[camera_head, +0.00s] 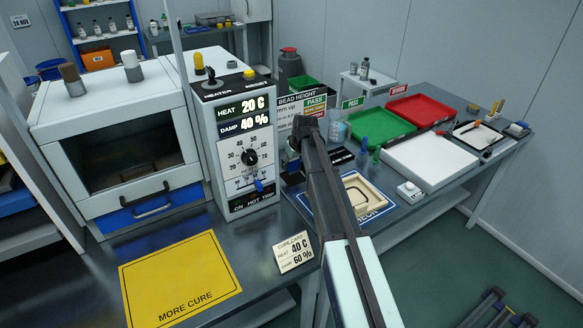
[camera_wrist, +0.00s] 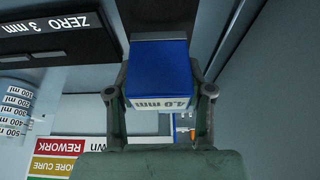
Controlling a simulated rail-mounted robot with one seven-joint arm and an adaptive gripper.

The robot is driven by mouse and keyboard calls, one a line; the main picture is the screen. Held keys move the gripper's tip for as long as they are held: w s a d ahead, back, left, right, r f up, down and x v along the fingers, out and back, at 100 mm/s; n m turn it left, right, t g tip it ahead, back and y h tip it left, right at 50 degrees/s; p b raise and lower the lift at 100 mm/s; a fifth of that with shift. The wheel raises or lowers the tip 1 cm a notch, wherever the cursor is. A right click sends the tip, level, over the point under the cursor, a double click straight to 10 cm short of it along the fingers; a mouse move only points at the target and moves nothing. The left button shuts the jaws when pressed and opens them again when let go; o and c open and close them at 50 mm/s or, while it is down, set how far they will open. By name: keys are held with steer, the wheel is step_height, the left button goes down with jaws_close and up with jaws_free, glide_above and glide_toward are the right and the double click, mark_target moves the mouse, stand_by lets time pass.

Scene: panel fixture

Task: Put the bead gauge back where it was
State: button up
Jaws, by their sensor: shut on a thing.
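My gripper (camera_wrist: 160,105) is shut on the bead gauge (camera_wrist: 158,62), a blue block with a white front strip reading 4.0 mm, between its two fingers in the wrist view. In the head view my gripper (camera_head: 303,130) is in front of the bead height sign (camera_head: 289,103), and my arm hides most of what it holds. A black plate (camera_wrist: 45,38) marked ZERO 3 mm shows at the upper left of the wrist view, apart from the gauge. I cannot tell the height of the gauge above the bench.
A heater control box (camera_head: 239,140) stands left of my gripper. A framed panel (camera_head: 364,196) lies beside my arm. Green (camera_head: 380,128) and red (camera_head: 418,109) trays and a white board (camera_head: 432,161) lie right. A yellow MORE CURE mat (camera_head: 180,279) lies front left.

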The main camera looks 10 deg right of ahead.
steer(key=shift+f, duration=1.3)
steer(key=shift+f, duration=0.2)
steer(key=o, duration=1.3)
steer(key=shift+r, duration=0.1)
steer(key=shift+r, duration=0.2)
steer(key=b+v, duration=0.1)
steer(key=v, duration=1.1)
steer(key=shift+b, duration=0.3)
steer(key=shift+f, duration=0.1)
